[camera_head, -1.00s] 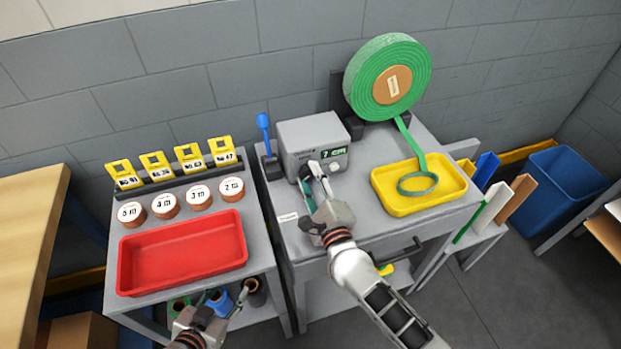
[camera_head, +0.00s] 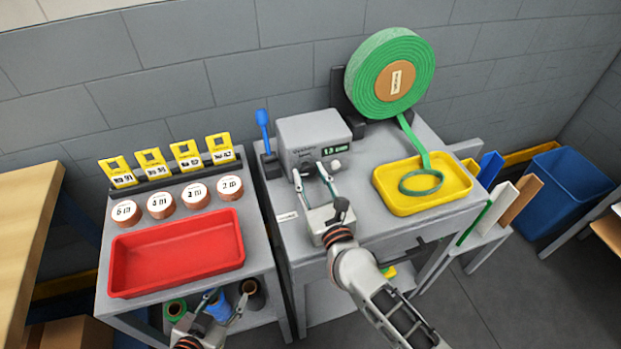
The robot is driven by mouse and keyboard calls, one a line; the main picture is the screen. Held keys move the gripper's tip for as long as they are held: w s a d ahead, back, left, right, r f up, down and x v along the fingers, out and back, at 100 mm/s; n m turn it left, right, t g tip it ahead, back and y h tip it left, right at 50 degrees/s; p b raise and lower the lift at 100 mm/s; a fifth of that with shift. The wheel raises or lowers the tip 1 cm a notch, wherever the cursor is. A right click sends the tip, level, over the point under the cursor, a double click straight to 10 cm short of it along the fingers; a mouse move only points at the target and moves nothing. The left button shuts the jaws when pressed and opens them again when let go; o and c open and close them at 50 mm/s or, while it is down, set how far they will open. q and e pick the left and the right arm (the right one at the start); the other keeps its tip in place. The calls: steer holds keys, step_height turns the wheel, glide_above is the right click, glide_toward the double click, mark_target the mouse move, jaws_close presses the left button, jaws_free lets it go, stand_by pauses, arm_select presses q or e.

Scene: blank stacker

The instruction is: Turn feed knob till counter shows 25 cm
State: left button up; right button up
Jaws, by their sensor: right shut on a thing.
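The grey feeder box (camera_head: 300,130) stands on the grey bench, with a small lit green counter (camera_head: 335,149) on its front. The counter's digits are small and look like 13 cm. A round white button (camera_head: 336,164) sits below the counter. My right gripper (camera_head: 311,173) is at the lower front of the box, its two fingers side by side around the feed knob, which is mostly hidden. It is shut on the knob. My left gripper (camera_head: 225,297) is open and empty, low in front of the left cart's lower shelf.
A green tape roll (camera_head: 365,80) feeds a strip into a yellow tray (camera_head: 459,190) on the right. A red tray (camera_head: 180,287), round labelled discs and yellow cards are on the left cart. A blue-handled lever (camera_head: 263,122) stands left of the box.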

steer(key=m+b, duration=0.2)
steer(key=m, duration=0.3)
steer(key=shift+f+m, duration=0.15)
steer(key=shift+m, duration=0.15)
steer(key=m+b, duration=0.3)
steer(key=m, duration=0.1)
steer(key=shift+f, duration=0.1)
steer(key=shift+m+b, duration=0.65)
steer(key=shift+m, duration=0.45)
steer(key=shift+m+b, duration=0.8)
steer(key=shift+m, duration=0.3)
steer(key=shift+r+m, duration=0.25)
steer(key=shift+m, duration=0.05)
